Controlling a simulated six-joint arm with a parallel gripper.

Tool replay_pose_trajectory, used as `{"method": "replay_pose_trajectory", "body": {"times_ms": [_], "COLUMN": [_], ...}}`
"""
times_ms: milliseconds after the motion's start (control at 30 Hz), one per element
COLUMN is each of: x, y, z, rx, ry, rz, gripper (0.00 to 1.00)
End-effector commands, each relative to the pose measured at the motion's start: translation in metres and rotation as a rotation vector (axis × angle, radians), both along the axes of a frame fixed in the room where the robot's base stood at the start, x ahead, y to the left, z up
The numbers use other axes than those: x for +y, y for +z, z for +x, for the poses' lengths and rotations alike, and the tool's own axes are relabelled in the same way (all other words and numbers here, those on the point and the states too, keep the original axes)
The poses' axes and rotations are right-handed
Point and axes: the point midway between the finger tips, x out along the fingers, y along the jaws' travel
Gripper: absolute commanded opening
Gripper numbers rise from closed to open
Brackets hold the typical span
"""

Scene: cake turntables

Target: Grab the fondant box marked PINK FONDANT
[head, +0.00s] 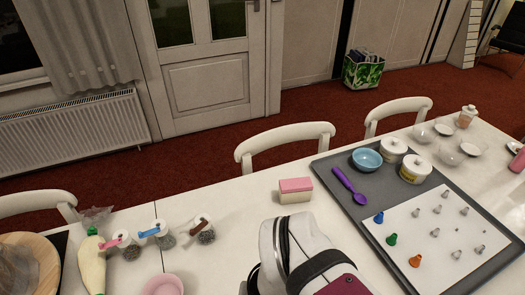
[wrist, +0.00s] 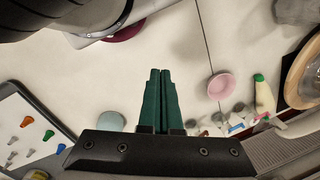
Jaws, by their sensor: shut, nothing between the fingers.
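A small box with a pink lid and cream sides (head: 295,190) sits on the white table, left of the grey mat, in the head view. No lettering on it can be read at this size. I cannot make it out in the wrist view; it may be hidden behind my gripper. My gripper (wrist: 160,72) shows in the wrist view with its two green fingers together, shut and empty, above the table. In the head view my white arm stands in front of the box, and the fingers are hidden.
The grey mat (head: 325,172) bears a purple spoon (head: 349,184), a blue bowl (head: 367,159), white pots and coloured piping tips. At left are small jars (head: 164,238), a piping bag (head: 91,262) and a pink bowl (head: 164,285). White chairs (head: 285,145) line the far edge.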

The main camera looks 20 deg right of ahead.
Motion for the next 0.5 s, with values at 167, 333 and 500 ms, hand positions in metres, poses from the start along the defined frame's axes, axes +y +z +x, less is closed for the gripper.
{"method": "replay_pose_trajectory", "body": {"times_ms": [167, 333, 500], "x": [0.0, 0.0, 0.0], "y": [0.0, 0.0, 0.0], "z": [0.0, 0.0, 0.0], "rx": [0.0, 0.0, 0.0], "ry": [0.0, 0.0, 0.0], "rz": [0.0, 0.0, 0.0], "gripper": [0.32, 0.63, 0.94]}}
